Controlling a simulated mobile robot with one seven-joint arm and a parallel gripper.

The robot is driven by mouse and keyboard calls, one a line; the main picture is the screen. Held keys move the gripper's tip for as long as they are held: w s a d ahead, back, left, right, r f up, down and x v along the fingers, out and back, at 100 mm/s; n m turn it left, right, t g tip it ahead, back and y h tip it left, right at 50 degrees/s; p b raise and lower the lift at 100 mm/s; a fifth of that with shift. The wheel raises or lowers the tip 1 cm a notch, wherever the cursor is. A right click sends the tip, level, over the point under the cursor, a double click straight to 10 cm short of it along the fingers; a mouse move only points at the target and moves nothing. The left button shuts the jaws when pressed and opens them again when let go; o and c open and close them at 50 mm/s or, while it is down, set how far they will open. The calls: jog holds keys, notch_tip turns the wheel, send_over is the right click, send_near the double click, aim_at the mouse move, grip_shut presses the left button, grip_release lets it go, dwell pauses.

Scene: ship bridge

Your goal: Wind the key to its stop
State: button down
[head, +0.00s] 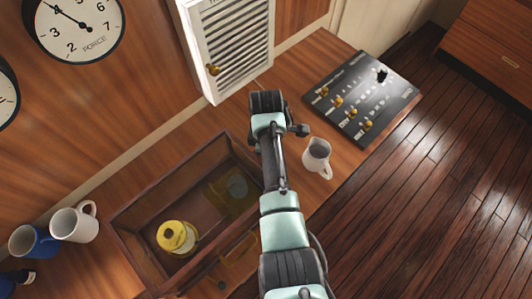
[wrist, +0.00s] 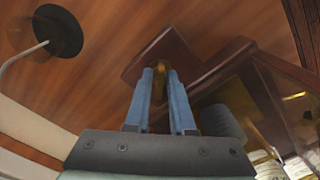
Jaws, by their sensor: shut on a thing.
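My gripper (wrist: 161,72) shows in the wrist view with its two blue fingers pointing up the picture, close together. Its fingers are shut on a small brass piece, which I take to be the key (wrist: 161,80). Most of the key is hidden between the fingers. Just beyond the fingertips is a dark reddish-brown wooden block or case (wrist: 155,45); how the key sits in it cannot be made out. In the head view my arm covers the fingers and the key.
In the head view an open wooden box (head: 143,211) holding a yellow-lidded item (head: 177,237) stands left of my arm. A white louvred cabinet (head: 228,45) stands behind. Mugs (head: 74,223) are far left.

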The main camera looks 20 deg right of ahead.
jog(key=m+p, duration=0.1)
jog(key=m, duration=0.5)
jog(key=shift+r, duration=0.1)
jog(key=m+p, duration=0.1)
jog(key=m, duration=0.5)
jog(key=shift+m, duration=0.4)
jog(key=m, duration=1.2)
jog(key=shift+m+p, duration=0.3)
jog(key=m, duration=1.2)
jog(key=shift+m, duration=0.4)
jog(key=m, duration=1.1)
jog(key=shift+m+b, duration=0.4)
